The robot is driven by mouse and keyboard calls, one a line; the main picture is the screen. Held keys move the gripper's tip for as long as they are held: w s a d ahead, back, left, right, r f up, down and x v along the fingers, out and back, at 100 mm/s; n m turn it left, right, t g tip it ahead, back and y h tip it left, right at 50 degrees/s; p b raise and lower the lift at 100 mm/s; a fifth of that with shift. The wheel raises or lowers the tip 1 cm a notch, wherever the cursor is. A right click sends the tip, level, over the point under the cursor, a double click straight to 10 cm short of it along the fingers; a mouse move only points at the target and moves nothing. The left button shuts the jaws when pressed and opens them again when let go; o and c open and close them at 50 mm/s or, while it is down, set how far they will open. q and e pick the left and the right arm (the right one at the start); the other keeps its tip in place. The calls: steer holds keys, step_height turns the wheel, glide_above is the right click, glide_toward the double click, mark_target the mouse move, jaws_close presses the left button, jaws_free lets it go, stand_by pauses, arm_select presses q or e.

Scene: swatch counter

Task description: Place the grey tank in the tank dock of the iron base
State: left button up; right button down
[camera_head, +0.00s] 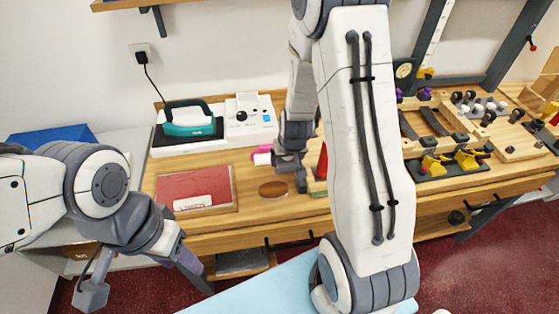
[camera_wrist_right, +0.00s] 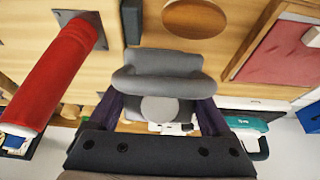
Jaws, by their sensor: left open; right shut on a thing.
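The grey tank (camera_wrist_right: 165,70) is held between the dark purple fingers of my right gripper (camera_wrist_right: 160,105), above the wooden counter. In the head view my right gripper (camera_head: 289,168) is partly hidden by my own arm, and the tank is hard to make out there. The white iron base (camera_head: 240,146) stands at the back left of the counter, with a teal iron (camera_head: 192,122) on its left part and a control panel on its right. I cannot make out the tank dock clearly. My left gripper (camera_head: 187,260) is open and empty, low in front of the counter's left end.
A red pad (camera_head: 195,184) in a wooden frame lies front left, with a white item on it. A brown disc (camera_head: 272,188) lies near my right gripper. A red post (camera_wrist_right: 55,75) stands beside the tank. Trays of tools (camera_head: 440,165) fill the right side.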

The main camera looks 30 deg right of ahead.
steer(key=w, duration=0.1)
steer(key=w+f, duration=0.1)
steer(key=w, duration=0.1)
steer(key=shift+a+f+p, duration=0.3)
steer(key=shift+f+p, duration=0.05)
steer(key=shift+w+f, duration=0.1)
steer(key=shift+f, duration=2)
steer(key=shift+f, duration=0.2)
jaws_free()
steer(key=shift+r, duration=0.1)
